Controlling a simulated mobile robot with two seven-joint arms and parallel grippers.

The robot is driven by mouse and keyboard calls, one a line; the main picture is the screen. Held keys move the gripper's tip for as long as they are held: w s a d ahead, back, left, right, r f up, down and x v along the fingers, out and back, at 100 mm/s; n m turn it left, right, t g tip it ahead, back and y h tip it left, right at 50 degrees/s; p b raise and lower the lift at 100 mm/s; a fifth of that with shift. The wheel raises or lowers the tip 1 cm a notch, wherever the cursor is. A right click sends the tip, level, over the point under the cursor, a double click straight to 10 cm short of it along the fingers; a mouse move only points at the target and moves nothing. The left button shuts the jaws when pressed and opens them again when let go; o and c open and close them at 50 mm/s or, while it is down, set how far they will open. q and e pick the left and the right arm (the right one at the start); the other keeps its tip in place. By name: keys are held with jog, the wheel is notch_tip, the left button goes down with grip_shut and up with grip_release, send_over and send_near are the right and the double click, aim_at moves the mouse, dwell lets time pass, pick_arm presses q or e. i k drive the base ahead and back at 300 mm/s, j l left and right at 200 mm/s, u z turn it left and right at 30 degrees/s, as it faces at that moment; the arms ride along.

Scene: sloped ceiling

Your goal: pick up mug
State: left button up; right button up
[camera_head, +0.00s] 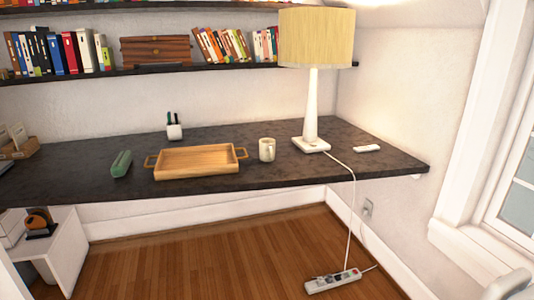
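A white mug (267,150) stands upright on the dark desk (110,193). It is between a wooden tray on its left and a lamp on its right. Its handle seems to be on its right side.
The wooden tray (196,174) with handles lies left of the mug. The lamp (312,110) stands to its right, its cord running down to a power strip (333,281) on the floor. A green object (121,164), a pen cup (174,131) and a small white object (367,148) are on the desk.

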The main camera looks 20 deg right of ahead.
aim_at(267, 146)
jog(key=i+l+u, duration=0.3)
jog(key=i+l, duration=0.65)
jog(key=i, duration=0.15)
